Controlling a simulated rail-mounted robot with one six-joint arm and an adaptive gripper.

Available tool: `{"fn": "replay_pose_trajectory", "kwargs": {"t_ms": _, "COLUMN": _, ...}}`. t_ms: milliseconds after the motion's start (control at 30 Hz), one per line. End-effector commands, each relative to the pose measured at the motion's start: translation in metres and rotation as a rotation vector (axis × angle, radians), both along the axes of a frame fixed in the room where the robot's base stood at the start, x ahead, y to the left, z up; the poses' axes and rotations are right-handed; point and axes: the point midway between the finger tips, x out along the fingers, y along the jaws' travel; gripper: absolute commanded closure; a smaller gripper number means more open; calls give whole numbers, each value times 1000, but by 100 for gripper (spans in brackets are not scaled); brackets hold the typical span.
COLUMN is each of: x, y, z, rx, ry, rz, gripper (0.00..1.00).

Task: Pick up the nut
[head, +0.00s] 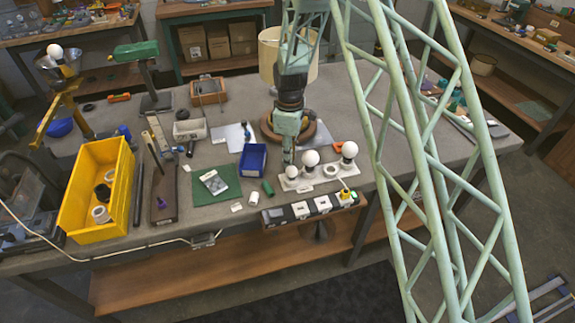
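My gripper (288,156) is in the head view, pointing down over the left end of a white strip holder (320,178) near the table's front edge. It is small and dark here, and I cannot tell whether its fingers are open or shut. The holder bears a small bulb (291,172), two larger white bulbs (310,158) (349,150) and a white ring (332,170) between them. The gripper appears just above the small bulb; I cannot tell if they touch. I cannot single out the nut with certainty; the white ring may be it.
A yellow bin (72,190) with ring-shaped parts stands at the left. A blue bin (252,160) and a green mat (216,186) lie left of my gripper. A black rail with white blocks (310,208) runs along the front edge. A lamp shade (268,55) stands behind my arm.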

Motion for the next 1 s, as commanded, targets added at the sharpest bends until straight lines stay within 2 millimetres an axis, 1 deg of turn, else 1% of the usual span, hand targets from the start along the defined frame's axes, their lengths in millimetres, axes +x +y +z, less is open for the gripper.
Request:
{"fn": "replay_pose_trajectory", "kwargs": {"t_ms": 100, "x": 0, "y": 0, "z": -8, "rx": 0, "ry": 0, "rz": 0, "gripper": 81}}
{"fn": "replay_pose_trajectory", "kwargs": {"t_ms": 200, "x": 0, "y": 0, "z": -12, "rx": 0, "ry": -1, "rz": 0, "gripper": 81}}
{"fn": "replay_pose_trajectory", "kwargs": {"t_ms": 767, "x": 0, "y": 0, "z": -12, "rx": 0, "ry": -1, "rz": 0, "gripper": 81}}
{"fn": "replay_pose_trajectory", "kwargs": {"t_ms": 900, "x": 0, "y": 0, "z": -12, "rx": 0, "ry": -1, "rz": 0, "gripper": 93}}
{"fn": "replay_pose_trajectory", "kwargs": {"t_ms": 1000, "x": 0, "y": 0, "z": -12, "rx": 0, "ry": -1, "rz": 0, "gripper": 93}}
